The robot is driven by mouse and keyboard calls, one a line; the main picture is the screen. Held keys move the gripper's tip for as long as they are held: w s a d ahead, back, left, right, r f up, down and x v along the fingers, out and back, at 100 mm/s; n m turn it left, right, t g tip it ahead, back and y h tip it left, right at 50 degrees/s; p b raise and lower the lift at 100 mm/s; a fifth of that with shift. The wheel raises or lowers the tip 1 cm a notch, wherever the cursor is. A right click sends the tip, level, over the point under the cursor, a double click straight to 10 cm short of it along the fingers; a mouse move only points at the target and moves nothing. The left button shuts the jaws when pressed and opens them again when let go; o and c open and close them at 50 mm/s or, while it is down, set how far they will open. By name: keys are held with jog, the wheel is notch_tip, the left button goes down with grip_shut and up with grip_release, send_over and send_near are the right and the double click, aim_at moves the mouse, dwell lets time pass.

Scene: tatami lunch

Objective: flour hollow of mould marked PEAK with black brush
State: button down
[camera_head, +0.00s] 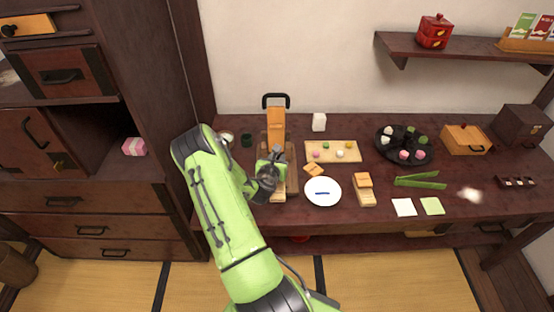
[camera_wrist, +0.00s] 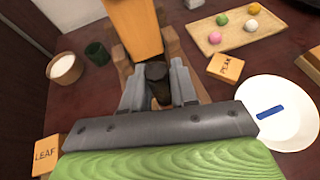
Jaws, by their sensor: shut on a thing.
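My gripper (camera_head: 276,158) is over the wooden stand at the back left of the table. In the wrist view its fingers (camera_wrist: 158,80) are shut on a dark, rounded thing (camera_wrist: 156,72). Most of that thing is hidden, and I cannot tell whether it is the black brush. The small wooden block marked PEAK (camera_wrist: 225,67) lies right of the fingers, apart from them; it also shows in the head view (camera_head: 313,169). I cannot make out its hollow. A block marked LEAF (camera_wrist: 45,155) is at the lower left of the wrist view.
A pale-filled cup (camera_wrist: 65,68) and a dark green cup (camera_wrist: 97,54) stand left of the wooden stand (camera_head: 291,180). A white plate with a blue bar (camera_head: 322,202) lies near PEAK. A board with coloured balls (camera_head: 345,158) is behind.

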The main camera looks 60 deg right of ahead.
jog(key=shift+r+p, duration=2.35)
jog(key=shift+r, duration=0.2)
jog(key=shift+f, duration=0.1)
jog(key=w+a+n+t+y, duration=0.5)
jog(key=w+a+n+t, duration=0.3)
jog(key=w+a, duration=1.05)
jog(key=w+a+n+t+y, duration=0.1)
jog(key=w+a+n+y, duration=0.1)
jog(key=a, duration=0.9)
jog(key=w+a+n+t+y, duration=0.1)
jog(key=a+n+y, duration=0.4)
jog(key=a, duration=0.6)
jog(key=shift+w+a+f+y, duration=0.2)
jog(key=shift+w+y, duration=0.3)
jog(key=shift+w, duration=0.3)
jog(key=shift+d, duration=0.15)
